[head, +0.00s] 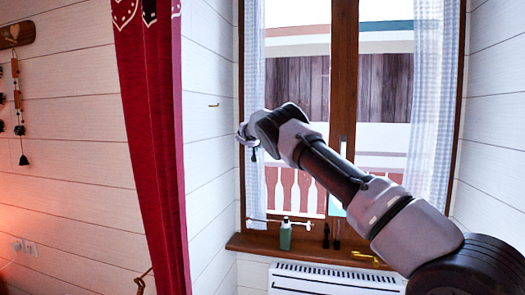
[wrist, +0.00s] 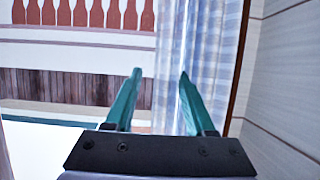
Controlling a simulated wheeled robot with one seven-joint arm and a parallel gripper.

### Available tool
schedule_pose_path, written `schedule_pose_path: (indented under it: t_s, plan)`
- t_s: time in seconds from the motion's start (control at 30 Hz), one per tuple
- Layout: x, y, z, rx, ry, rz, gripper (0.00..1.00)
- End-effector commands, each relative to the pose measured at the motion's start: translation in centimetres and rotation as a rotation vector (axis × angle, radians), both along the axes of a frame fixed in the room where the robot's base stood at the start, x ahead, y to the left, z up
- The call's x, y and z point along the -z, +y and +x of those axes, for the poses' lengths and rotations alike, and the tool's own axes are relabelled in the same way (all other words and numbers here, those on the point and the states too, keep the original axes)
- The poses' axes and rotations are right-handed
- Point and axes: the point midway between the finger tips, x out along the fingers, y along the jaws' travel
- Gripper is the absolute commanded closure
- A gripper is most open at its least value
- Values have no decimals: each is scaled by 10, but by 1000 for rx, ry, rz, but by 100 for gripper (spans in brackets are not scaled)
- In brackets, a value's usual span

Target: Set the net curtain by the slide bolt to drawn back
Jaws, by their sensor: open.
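A pale checked net curtain (head: 254,70) hangs in a narrow strip at the left side of the window. Another net curtain (head: 437,100) hangs at the right side, wider and gathered in folds. My gripper (head: 246,140) is in front of the left one. In the wrist view, which looks upside down, my gripper (wrist: 160,74) is open with teal fingers apart. The curtain's folds (wrist: 210,50) lie behind and beside the right finger, and its edge shows between the fingers. Contact cannot be told. I cannot make out the slide bolt for certain.
A red curtain (head: 155,130) hangs at the left, near my gripper's side. A green bottle (head: 285,234) and dark small items (head: 332,236) stand on the wooden sill (head: 255,243). A white radiator (head: 330,278) is below.

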Motion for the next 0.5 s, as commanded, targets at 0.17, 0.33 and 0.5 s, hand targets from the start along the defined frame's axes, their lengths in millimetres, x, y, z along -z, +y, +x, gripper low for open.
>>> schedule_pose_path:
  t_s: [0.17, 0.33, 0.5]
  plan:
    - [0, -1, -1, 2, 1, 0, 45]
    - [-6, 5, -12, -1, 1, -2, 45]
    - [-18, 15, -40, -2, 2, -2, 45]
